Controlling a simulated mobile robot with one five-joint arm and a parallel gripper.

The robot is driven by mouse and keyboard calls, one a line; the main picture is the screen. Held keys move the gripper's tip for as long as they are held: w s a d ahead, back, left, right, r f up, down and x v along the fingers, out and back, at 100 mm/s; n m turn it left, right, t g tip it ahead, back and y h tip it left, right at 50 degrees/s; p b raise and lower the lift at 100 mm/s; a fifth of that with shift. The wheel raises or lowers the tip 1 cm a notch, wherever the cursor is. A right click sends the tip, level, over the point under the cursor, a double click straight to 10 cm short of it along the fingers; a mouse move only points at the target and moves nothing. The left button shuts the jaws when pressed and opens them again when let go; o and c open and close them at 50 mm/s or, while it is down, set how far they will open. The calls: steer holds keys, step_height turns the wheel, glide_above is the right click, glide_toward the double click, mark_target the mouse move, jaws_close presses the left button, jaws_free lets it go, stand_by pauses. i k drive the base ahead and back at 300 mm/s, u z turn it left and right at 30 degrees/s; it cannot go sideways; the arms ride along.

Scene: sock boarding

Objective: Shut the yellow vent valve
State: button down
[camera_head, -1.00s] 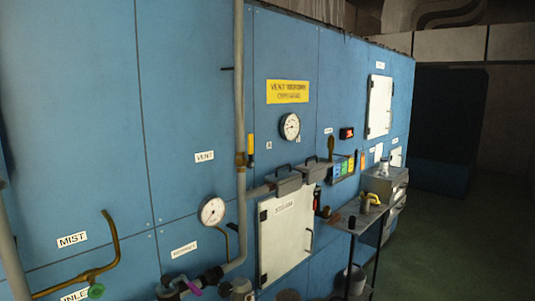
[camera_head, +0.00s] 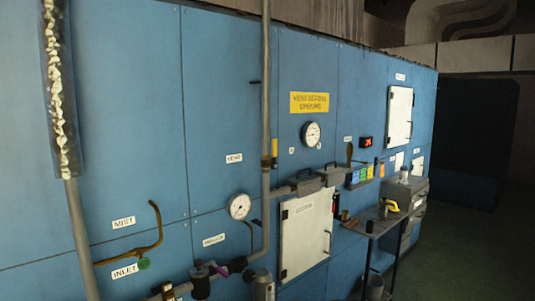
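The yellow vent valve handle (camera_head: 275,148) stands upright beside the vertical grey pipe (camera_head: 266,80) on the blue wall, roughly parallel to the pipe. A small brass-coloured fitting (camera_head: 266,162) sits on the pipe next to the handle's lower end. A white VENT label (camera_head: 234,158) is on the wall to its left. My gripper is not in view.
A yellow sign (camera_head: 310,103) and a round gauge (camera_head: 311,134) are right of the valve. Below are another gauge (camera_head: 239,207), a white door (camera_head: 304,235) and low pipework with a purple handle (camera_head: 238,264). A small table (camera_head: 372,223) stands at right.

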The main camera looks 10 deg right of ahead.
mark_target(274, 165)
steer(key=i, duration=0.5)
steer(key=u, duration=1.8)
steer(key=k, duration=0.8)
steer(key=u, duration=0.25)
steer(key=i, duration=1)
steer(key=u, duration=0.1)
